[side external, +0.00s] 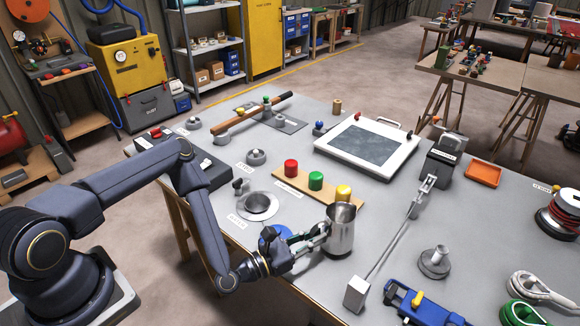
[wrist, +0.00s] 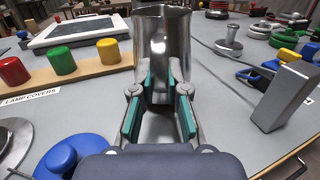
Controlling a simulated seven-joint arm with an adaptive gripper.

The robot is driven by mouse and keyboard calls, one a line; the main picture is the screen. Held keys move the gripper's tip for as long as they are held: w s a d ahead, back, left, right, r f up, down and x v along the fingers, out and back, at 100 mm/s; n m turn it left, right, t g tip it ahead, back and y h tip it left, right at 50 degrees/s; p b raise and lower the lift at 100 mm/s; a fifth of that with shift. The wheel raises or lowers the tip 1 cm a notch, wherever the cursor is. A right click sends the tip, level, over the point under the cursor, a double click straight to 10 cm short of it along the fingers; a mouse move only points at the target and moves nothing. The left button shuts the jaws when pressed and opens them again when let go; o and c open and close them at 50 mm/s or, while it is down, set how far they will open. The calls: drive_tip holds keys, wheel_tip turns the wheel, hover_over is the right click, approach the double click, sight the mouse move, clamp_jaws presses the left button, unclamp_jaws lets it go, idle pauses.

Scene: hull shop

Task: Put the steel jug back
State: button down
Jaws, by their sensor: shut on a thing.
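The steel jug (side external: 341,230) is a shiny metal vessel with an open top, upright at the front middle of the bench. My gripper (side external: 322,236) reaches it from the left in the side view and is shut on it. In the wrist view, the jug (wrist: 165,48) stands straight ahead, and the green-padded fingers of my gripper (wrist: 160,85) close on its near side, where a handle seems to be. Whether the jug's base touches the bench is hard to tell.
A wooden board (side external: 290,185) with red, green and yellow covers lies behind the jug. A round blue knob (side external: 272,236) is left of my gripper. A long lever with a pale block end (side external: 356,294) lies to the right.

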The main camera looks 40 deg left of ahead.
drive_tip(key=shift+f, duration=0.8)
drive_tip(key=shift+f, duration=0.25)
drive_tip(key=c, duration=1.2)
unclamp_jaws()
